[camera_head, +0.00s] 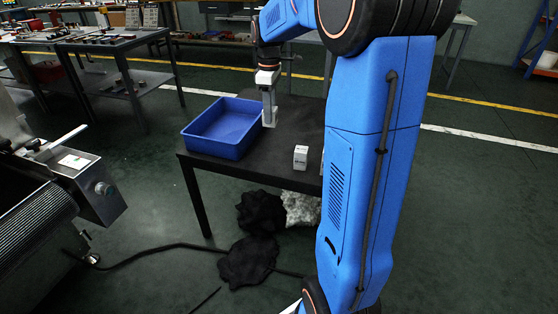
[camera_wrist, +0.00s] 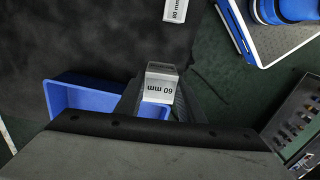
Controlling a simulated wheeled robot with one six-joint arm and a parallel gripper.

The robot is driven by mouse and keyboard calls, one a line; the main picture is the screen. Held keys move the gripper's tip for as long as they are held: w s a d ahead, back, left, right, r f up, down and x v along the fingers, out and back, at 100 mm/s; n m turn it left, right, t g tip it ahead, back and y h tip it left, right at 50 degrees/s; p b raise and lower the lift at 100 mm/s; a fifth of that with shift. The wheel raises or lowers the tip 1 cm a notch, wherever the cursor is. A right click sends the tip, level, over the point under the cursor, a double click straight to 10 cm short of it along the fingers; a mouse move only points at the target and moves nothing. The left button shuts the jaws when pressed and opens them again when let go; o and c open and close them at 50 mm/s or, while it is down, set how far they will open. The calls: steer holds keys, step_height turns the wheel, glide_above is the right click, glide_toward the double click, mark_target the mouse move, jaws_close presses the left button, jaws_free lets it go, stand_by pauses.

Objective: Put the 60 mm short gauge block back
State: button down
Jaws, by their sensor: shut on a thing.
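My gripper (camera_head: 269,112) is shut on the 60 mm gauge block (camera_wrist: 160,88), a small pale block whose "60 mm" label shows upside down in the wrist view. In the head view, my gripper points down beside the right wall of a blue bin (camera_head: 208,149) on a dark table. The bin also shows in the wrist view (camera_wrist: 62,92), left of and partly behind the jaws. I cannot tell whether the held block touches the table. A second white labelled block (camera_head: 300,157) stands on the table, apart from my gripper; its label in the wrist view (camera_wrist: 176,9) looks like "80 mm".
The dark table top (camera_head: 262,172) is bare between bin and standing block. My arm hides its right side. Dark lumps and a pale lump (camera_head: 300,208) lie under it. A grey machine (camera_head: 50,200) stands at left, a bench with tools (camera_head: 115,40) behind.

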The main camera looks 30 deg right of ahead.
steer(key=shift+m, duration=0.5)
steer(key=shift+s+d+f, duration=0.1)
steer(key=shift+s+f, duration=0.05)
steer(key=shift+f, duration=2.4)
steer(key=shift+s+d+f, duration=0.1)
steer(key=shift+s+f, duration=0.05)
steer(key=shift+f, duration=2.45)
steer(key=shift+s+f, duration=0.15)
steer(key=shift+f, duration=2.4)
steer(key=c, duration=1.2)
jaws_free()
steer(key=shift+f, duration=0.15)
